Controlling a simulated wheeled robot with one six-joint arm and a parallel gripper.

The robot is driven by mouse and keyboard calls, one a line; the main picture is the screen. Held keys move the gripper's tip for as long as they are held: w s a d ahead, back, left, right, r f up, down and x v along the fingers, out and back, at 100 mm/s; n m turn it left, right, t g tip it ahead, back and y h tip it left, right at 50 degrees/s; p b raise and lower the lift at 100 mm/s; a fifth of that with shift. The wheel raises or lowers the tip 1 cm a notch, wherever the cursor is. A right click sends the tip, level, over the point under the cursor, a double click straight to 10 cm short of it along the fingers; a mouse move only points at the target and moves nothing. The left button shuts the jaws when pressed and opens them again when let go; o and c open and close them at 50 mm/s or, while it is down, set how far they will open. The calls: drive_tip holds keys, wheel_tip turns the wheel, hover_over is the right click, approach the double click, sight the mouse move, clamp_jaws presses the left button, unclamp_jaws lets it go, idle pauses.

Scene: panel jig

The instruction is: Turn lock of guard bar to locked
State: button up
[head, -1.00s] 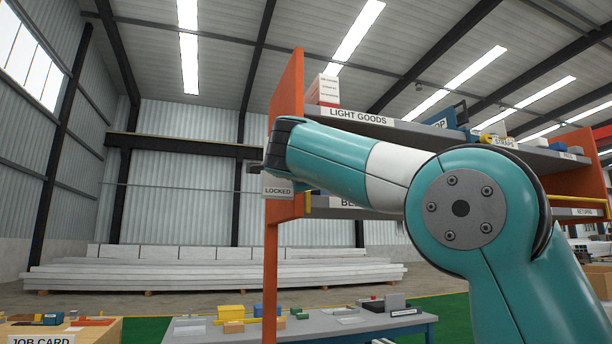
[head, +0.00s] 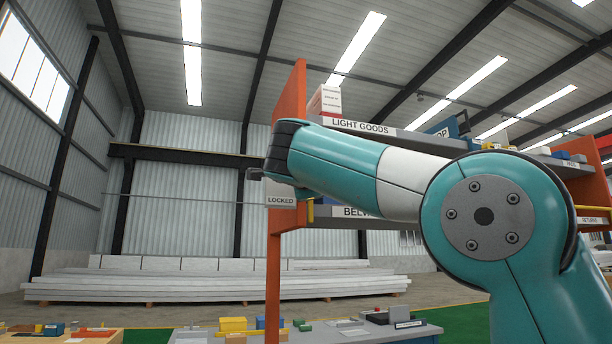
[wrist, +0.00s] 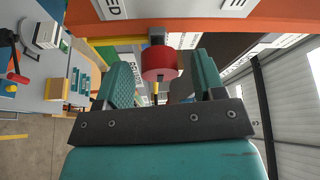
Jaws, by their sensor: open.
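A red round knob (wrist: 160,63), which looks like the lock, stands out from the orange panel (wrist: 200,22) in the wrist view. My gripper (wrist: 163,72) is open, with one teal finger on each side of the knob and visible gaps between; I cannot tell how deep the knob sits between them. The knob is hidden there behind my arm. A yellow bar (head: 311,211), likely the guard bar, shows beside the post, mostly covered by my arm.
The rack's upper shelf (head: 358,127) holds boxes behind my arm. A grey bench (head: 425,331) with small blocks stands below. A stack of long pale beams (head: 200,284) lies behind. The space left of the post is free.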

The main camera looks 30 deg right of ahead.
drive_tip(key=b+v, duration=0.3)
drive_tip(key=v, duration=1.2)
drive_tip(key=shift+s, duration=0.25)
drive_tip(key=shift+a, duration=0.1)
drive_tip(key=w+a+f+n+y+p, duration=0.2)
drive_tip(key=w+a+f+n+y, duration=0.5)
drive_tip(key=n, duration=0.5)
wheel_tip(320, 180, down, 14)
drive_tip(key=s+a+n+g+y+p, duration=0.1)
drive_tip(key=s+a+n+g+y, duration=0.15)
drive_tip(key=n+y, duration=0.35)
drive_tip(key=s+a+f+n+g+y+p, duration=0.2)
drive_tip(key=s+f+n+g, duration=1)
drive_tip(key=s+f, duration=0.9)
drive_tip(key=s+g, duration=0.1)
drive_tip(key=s, duration=0.2)
drive_tip(key=shift+a+p, duration=0.35)
drive_tip(key=shift+a, duration=0.05)
